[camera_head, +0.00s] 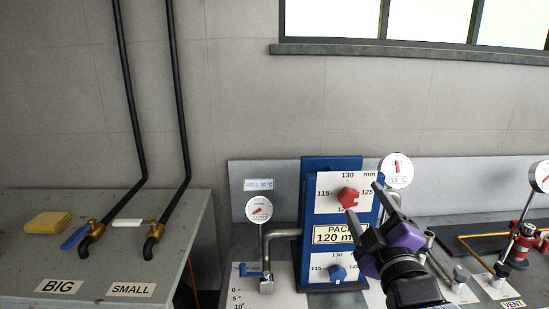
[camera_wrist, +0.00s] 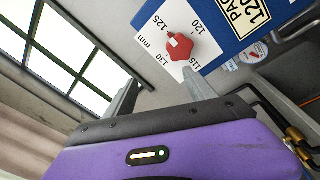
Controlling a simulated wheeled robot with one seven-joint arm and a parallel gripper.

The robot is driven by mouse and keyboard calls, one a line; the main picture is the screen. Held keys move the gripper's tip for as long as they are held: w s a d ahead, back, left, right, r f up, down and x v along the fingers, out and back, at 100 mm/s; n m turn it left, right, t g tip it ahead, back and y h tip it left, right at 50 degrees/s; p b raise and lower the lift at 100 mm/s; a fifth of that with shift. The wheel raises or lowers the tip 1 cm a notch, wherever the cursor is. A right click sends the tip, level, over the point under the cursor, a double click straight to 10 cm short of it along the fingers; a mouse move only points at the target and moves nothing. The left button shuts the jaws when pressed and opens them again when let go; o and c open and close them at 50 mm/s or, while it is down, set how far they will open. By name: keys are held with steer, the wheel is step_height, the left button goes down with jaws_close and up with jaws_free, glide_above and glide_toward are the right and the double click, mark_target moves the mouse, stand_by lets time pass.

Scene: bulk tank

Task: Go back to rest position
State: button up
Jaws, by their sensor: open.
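My gripper (camera_head: 366,208) is open and empty, in front of the right side of a blue panel (camera_head: 318,167). Its purple body and two dark fingers show in the head view; in the wrist view the grey fingers (camera_wrist: 160,98) stand apart with nothing between them. A red knob (camera_head: 348,197) on the panel's white dial plate sits just left of the fingers, apart from them as far as I can tell. The red knob also shows in the wrist view (camera_wrist: 180,47), beyond the fingertips. A blue knob (camera_head: 338,273) is lower on the panel.
At left, a grey table (camera_head: 120,225) holds a yellow sponge (camera_head: 48,222) and two brass taps with blue and white handles. A bent metal spout (camera_head: 267,240) stands left of the panel. The wall above is clear below the window.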

steer(key=s+f+m+g, duration=0.1)
steer(key=s+f+m, duration=0.3)
steer(key=s, duration=1.1)
steer(key=s+f+m+g, duration=0.2)
steer(key=s+f+m, duration=0.2)
steer(key=s+f, duration=0.7)
steer(key=s+f+m+g, duration=0.1)
steer(key=s+f+m, duration=0.3)
steer(key=s, duration=1.6)
step_height(320, 180, down, 4)
steer(key=shift+s+r+g, duration=0.25)
steer(key=shift+s+g, duration=0.05)
steer(key=shift+g, duration=0.1)
